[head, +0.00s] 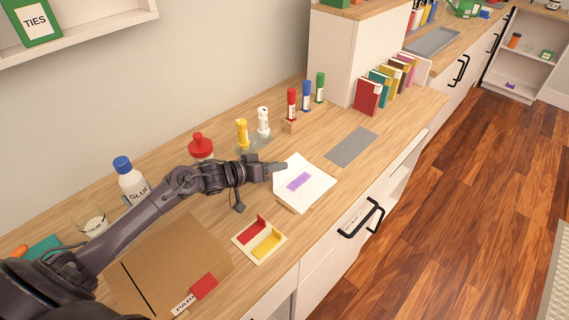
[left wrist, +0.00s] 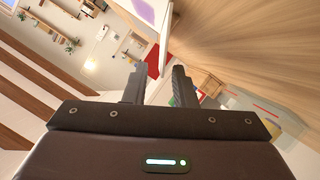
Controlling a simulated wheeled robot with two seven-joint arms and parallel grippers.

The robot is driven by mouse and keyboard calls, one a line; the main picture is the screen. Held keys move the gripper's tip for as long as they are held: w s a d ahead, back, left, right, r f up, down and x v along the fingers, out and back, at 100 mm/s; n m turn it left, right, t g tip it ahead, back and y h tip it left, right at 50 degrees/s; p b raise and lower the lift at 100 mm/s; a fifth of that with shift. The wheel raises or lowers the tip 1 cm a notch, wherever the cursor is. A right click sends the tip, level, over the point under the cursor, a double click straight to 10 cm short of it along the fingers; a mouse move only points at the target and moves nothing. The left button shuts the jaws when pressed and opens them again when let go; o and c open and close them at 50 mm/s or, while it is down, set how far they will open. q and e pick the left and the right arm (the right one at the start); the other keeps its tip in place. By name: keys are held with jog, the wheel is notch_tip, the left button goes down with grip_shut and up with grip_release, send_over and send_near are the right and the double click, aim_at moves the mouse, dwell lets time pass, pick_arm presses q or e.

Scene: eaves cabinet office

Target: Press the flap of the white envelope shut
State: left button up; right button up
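The white envelope (head: 318,190) lies on the wooden counter with a purple patch (head: 299,181) on it. I cannot clearly tell how far its flap is raised. My left gripper (head: 279,166) is at the envelope's far-left edge, low over the counter; I cannot tell whether it touches the paper. In the left wrist view, the two fingers (left wrist: 158,84) stand apart with nothing clearly held between them. The envelope's white edge and purple patch (left wrist: 145,10) show just beyond the fingertips. My right gripper is in neither view.
A tray with red and yellow pieces (head: 240,239) sits in front of the envelope. A grey mat (head: 352,146) lies to its right. Yellow (head: 242,134) and white (head: 263,122) stampers and a red-topped item (head: 201,146) stand behind. A brown folder (head: 170,265) lies under my arm.

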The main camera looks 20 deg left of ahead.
aim_at(289, 169)
pick_arm(q)
jog(key=shift+x, duration=1.9)
jog(key=shift+a, duration=0.1)
grip_shut()
